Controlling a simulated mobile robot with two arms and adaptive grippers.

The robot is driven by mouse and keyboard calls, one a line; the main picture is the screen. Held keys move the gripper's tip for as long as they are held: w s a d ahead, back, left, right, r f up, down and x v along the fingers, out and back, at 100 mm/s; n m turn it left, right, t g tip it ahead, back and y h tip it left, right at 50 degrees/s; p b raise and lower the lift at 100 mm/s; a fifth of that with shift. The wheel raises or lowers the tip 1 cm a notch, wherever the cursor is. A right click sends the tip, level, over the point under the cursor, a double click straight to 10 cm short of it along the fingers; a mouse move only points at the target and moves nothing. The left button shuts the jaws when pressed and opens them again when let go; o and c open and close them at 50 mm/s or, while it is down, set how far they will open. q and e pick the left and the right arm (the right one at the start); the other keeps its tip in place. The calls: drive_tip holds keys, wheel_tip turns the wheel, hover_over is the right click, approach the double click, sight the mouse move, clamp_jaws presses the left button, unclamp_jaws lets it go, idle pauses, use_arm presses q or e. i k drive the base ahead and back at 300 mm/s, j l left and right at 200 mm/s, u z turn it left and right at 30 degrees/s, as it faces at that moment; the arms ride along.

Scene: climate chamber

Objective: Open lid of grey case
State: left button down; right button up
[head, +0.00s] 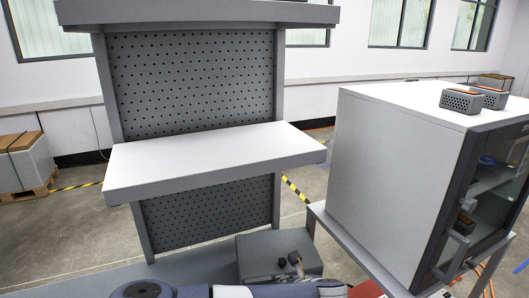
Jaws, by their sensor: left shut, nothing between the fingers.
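The grey case (262,246) stands at the bottom middle of the head view, in front of the pegboard bench. Its top looks flat and closed; its lower front is partly hidden by my left arm. My left gripper (289,262) shows as small dark fingers over the right part of the case. It is shut and empty. I cannot tell whether it touches the case. My right gripper is not in view.
A white chamber (398,160) with a dark-framed glass door stands close on the right, with vented grey boxes (462,101) on top. A bench with a bare white shelf (215,158) and pegboard (195,80) stands behind. A pallet load (24,165) is far left.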

sight(262, 256)
drive_tip(key=k+l, duration=0.25)
drive_tip(key=k, duration=0.2)
drive_tip(key=k+l, duration=0.25)
drive_tip(key=k, duration=0.2)
